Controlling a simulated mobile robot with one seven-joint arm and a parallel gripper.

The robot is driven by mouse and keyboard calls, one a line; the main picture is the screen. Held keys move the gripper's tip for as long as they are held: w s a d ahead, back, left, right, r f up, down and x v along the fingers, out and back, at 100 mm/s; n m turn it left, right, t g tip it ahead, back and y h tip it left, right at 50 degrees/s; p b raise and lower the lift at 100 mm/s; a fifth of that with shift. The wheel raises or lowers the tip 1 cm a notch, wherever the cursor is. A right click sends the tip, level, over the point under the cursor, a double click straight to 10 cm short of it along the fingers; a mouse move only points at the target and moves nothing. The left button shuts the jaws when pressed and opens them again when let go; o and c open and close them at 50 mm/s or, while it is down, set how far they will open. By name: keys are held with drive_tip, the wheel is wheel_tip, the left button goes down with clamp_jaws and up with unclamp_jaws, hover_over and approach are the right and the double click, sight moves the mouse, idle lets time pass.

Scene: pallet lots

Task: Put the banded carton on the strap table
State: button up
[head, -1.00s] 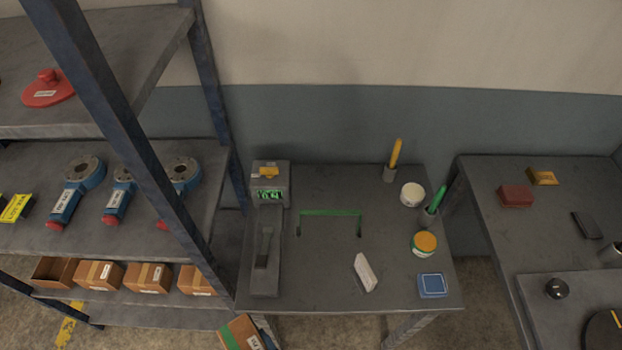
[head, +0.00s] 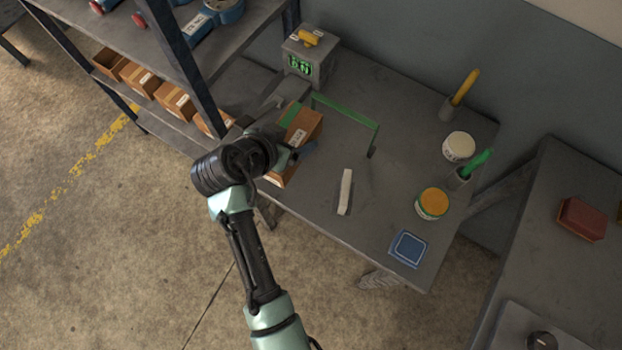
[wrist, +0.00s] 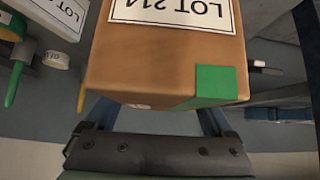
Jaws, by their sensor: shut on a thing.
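The banded carton (head: 303,128) is brown with a green band and sits in my gripper (head: 290,156), over the left front part of the strap table (head: 325,205). Whether it touches the tabletop I cannot tell. In the wrist view the carton (wrist: 165,60) fills the middle, with a white LOT 214 label and the green band at its lower right. My gripper (wrist: 158,112) is shut on it, with a finger on either side. The strap table carries a grey device with a green display (head: 305,60) and a green arch (head: 345,108).
A white block (head: 345,190), an orange-lidded tub (head: 432,203), a white tub (head: 458,146) and a blue pad (head: 408,248) stand on the table's front and right. The shelf rack (head: 190,65) with cartons is close on the left. The table's middle right is clear.

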drive_tip(key=shift+w+f, duration=0.15)
wheel_tip(320, 180, down, 9)
drive_tip(key=shift+d+f, duration=0.1)
idle(0.3)
drive_tip(key=shift+f, duration=0.2)
drive_tip(key=o, duration=1.2)
drive_tip(key=shift+o, duration=0.2)
drive_tip(key=shift+r, duration=0.15)
